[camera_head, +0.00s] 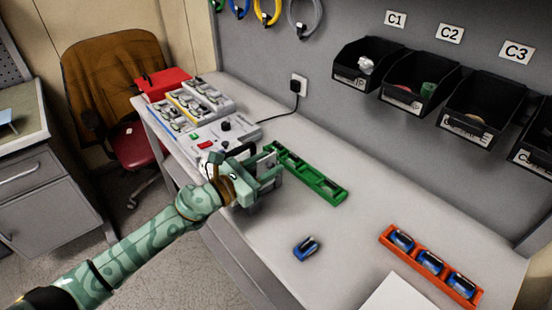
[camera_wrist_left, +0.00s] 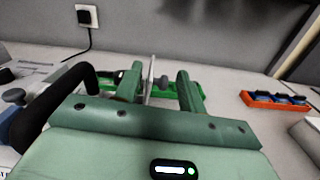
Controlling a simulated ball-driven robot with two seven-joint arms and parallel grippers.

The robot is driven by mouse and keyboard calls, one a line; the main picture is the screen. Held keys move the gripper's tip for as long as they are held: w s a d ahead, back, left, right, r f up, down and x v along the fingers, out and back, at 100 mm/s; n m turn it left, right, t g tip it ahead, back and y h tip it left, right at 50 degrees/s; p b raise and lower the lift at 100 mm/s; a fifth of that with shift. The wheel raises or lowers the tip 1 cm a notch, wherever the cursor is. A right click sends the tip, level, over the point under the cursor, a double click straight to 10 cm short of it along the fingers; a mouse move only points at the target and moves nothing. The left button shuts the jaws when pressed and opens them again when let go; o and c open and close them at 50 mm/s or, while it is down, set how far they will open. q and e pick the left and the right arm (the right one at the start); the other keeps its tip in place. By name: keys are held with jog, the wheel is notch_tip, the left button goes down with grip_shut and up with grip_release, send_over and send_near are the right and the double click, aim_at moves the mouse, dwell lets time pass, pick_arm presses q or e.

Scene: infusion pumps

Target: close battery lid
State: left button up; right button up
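My left gripper (camera_head: 271,172) is over the table at the end of its patterned green arm, beside a pump that it partly hides. In the left wrist view its two fingers (camera_wrist_left: 160,85) are apart. A thin pale upright plate (camera_wrist_left: 151,72), possibly the battery lid, stands between them with a small grey knob beside it. I cannot tell whether a finger touches the plate. The pump's black handle (camera_wrist_left: 62,104) rises to the left of the fingers; the rest of the pump is mostly hidden. My right gripper is not in view.
A green tray (camera_head: 331,189) lies behind the gripper. A loose blue battery (camera_head: 306,248) lies in front, and an orange rack (camera_head: 466,292) holds blue batteries at the right. Grey devices (camera_head: 200,100) stand at the far left.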

aim_at(271, 155)
pick_arm(q)
jog(key=shift+x, duration=1.65)
grip_shut()
jog(key=n, duration=0.1)
jog(key=w+a+n, duration=0.1)
jog(key=n, duration=0.2)
jog(key=shift+w+a+r, duration=0.1)
jog(key=shift+w+a, duration=0.15)
grip_release()
